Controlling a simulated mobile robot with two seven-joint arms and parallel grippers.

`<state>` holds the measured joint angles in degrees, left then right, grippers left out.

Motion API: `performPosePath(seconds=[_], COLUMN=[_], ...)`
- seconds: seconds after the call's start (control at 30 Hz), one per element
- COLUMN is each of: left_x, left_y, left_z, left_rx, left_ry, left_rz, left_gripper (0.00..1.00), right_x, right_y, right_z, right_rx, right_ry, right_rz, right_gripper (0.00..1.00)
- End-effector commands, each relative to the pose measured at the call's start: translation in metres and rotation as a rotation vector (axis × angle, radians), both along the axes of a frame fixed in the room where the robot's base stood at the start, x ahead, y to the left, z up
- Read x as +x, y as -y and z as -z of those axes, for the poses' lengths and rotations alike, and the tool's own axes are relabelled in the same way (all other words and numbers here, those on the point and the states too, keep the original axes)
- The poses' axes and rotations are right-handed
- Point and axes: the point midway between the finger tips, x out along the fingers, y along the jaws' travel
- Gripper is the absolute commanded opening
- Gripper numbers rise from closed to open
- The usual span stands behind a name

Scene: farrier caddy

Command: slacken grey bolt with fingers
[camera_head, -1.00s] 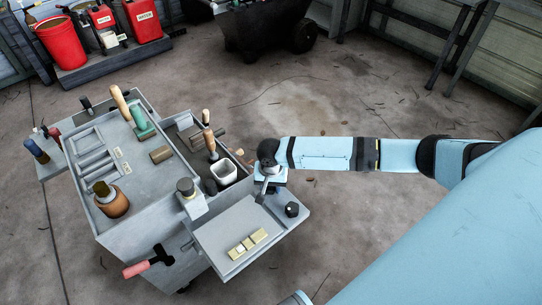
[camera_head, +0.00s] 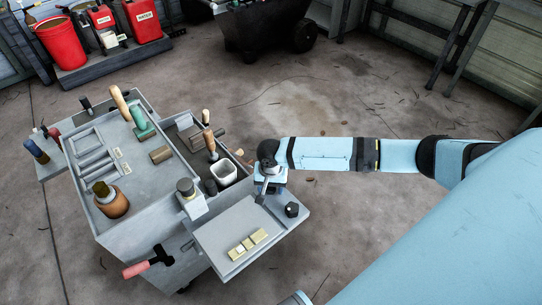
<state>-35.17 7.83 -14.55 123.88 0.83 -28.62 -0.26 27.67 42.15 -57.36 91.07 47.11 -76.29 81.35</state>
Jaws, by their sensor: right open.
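The grey farrier caddy (camera_head: 118,178) stands left of centre, with a side shelf (camera_head: 212,234) on its right. My right gripper (camera_head: 262,197) points down at the far right corner of this shelf; its jaws are open, though small and partly hidden by the wrist. A dark round knob (camera_head: 292,210) sits on the shelf just right of the gripper, apart from it. I cannot pick out the grey bolt for certain; it may be hidden under the gripper. My left gripper is out of view.
Pale yellow blocks (camera_head: 248,243) lie on the shelf. A white cup (camera_head: 224,173) and wooden-handled tools (camera_head: 211,143) stand in the caddy's right bin. A red-handled hammer (camera_head: 150,262) hangs at the front. The floor (camera_head: 350,230) right of the caddy is clear.

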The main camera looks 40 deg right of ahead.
Motion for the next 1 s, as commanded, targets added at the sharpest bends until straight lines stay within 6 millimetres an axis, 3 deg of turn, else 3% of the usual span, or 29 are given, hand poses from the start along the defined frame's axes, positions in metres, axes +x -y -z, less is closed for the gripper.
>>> performPosePath(seconds=[0.07, 0.6, 1.0], left_x=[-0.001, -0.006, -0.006], left_y=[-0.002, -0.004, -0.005], left_z=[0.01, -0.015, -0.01], left_rx=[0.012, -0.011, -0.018], left_ry=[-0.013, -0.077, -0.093], left_rz=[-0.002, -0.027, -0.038], left_gripper=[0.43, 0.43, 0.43], right_x=[0.0, 0.0, 0.0], right_y=[0.0, 0.0, 0.0], right_z=[0.0, -0.048, -0.05], right_rx=[0.0, 0.001, 0.0], right_ry=[0.0, -0.001, 0.0], right_rz=[0.0, 0.0, 0.0], right_gripper=[0.54, 0.54, 0.54])
